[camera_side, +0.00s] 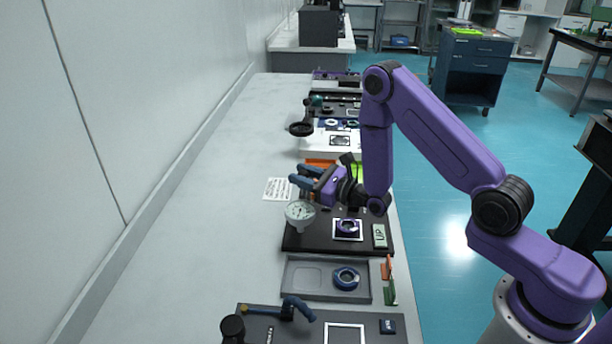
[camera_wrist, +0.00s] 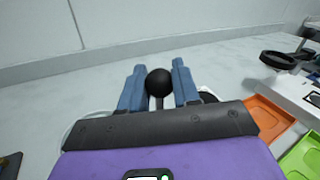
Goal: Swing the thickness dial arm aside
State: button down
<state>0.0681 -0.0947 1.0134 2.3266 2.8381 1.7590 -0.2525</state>
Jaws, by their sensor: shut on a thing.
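The thickness dial (camera_side: 299,212), a round white-faced gauge, stands over the left part of a black base plate (camera_side: 299,242) in the side view. A ring-shaped part (camera_side: 347,227) lies in a white square to the right of the dial. My gripper (camera_side: 298,175) is just above and behind the dial. In the wrist view, the blue fingers of my gripper (camera_wrist: 158,74) are shut on a black ball knob (camera_wrist: 159,84) with a thin stem below it. The dial's arm is mostly hidden by my gripper; a pale round edge shows behind my gripper in the wrist view.
A grey tray (camera_side: 300,278) with a blue ring is nearer the camera. Orange (camera_wrist: 268,115) and green (camera_wrist: 303,155) trays lie right in the wrist view. A black ring stand (camera_side: 301,129) is farther back. A printed sheet (camera_side: 278,189) lies left; the bench's left side is clear.

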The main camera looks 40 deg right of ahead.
jog(key=shift+a, duration=0.15)
jog(key=c, duration=0.9)
grip_release()
jog(key=shift+o, duration=0.2)
jog(key=v, duration=0.7)
jog(key=shift+s, duration=0.2)
